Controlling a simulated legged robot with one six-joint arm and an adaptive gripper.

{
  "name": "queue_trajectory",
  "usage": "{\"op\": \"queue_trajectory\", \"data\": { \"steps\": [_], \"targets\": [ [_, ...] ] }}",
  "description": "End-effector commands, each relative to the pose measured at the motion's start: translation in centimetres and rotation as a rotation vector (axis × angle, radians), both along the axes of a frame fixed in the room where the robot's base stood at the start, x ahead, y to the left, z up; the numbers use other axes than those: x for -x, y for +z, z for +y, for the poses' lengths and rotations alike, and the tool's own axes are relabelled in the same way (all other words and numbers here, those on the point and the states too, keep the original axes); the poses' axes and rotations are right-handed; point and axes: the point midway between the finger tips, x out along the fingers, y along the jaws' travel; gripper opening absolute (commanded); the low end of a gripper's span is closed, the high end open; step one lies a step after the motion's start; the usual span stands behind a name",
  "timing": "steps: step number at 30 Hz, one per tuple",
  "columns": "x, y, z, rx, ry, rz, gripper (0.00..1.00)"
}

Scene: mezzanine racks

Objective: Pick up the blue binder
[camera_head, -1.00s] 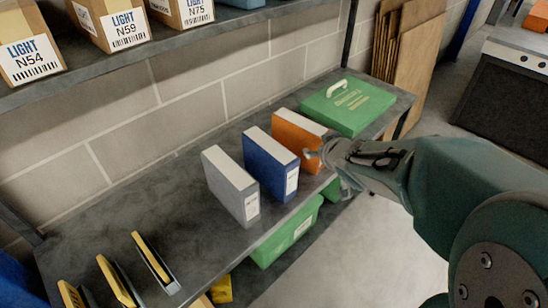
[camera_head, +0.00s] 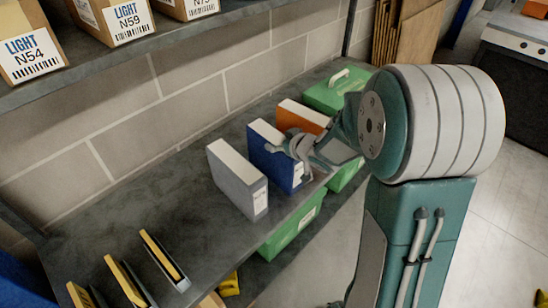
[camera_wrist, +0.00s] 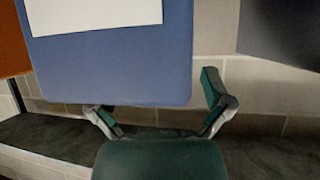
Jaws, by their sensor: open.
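The blue binder (camera_head: 270,152) stands upright on the dark shelf, between a grey binder on its left and an orange binder on its right. My gripper (camera_head: 298,150) is at the binder's front spine edge, with its fingers apart. In the wrist view the blue binder (camera_wrist: 115,65) fills the upper left, with a white label on its face. My open gripper (camera_wrist: 158,112) has one finger at each side near the binder's edge. I cannot tell whether either finger touches it.
The grey binder (camera_head: 237,181) stands close on the left. The orange binder (camera_head: 300,117) is partly behind my gripper. A green case (camera_head: 335,90) lies farther back. Several yellow-edged items (camera_head: 125,283) stand at front left. An upper shelf (camera_head: 165,45) holds cartons.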

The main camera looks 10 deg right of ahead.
Motion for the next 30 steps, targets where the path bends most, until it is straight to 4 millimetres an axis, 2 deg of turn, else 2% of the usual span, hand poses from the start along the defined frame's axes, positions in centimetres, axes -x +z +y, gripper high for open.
{"op": "queue_trajectory", "data": {
  "steps": [6, 15, 17, 18, 20, 30],
  "targets": [
    [-2.3, -2.0, 1.2, 0.000, 0.002, 0.013, 1.00],
    [-2.5, -2.4, 1.5, 0.002, 0.002, 0.018, 1.00],
    [-2.5, -2.4, 1.5, 0.003, 0.002, 0.016, 0.73],
    [-2.5, -2.4, 1.5, 0.003, 0.002, 0.016, 0.55],
    [-2.5, -2.4, 1.5, 0.001, 0.002, 0.016, 0.32],
    [-2.6, -2.1, 1.4, 0.001, 0.000, 0.011, 0.31]
  ]
}}
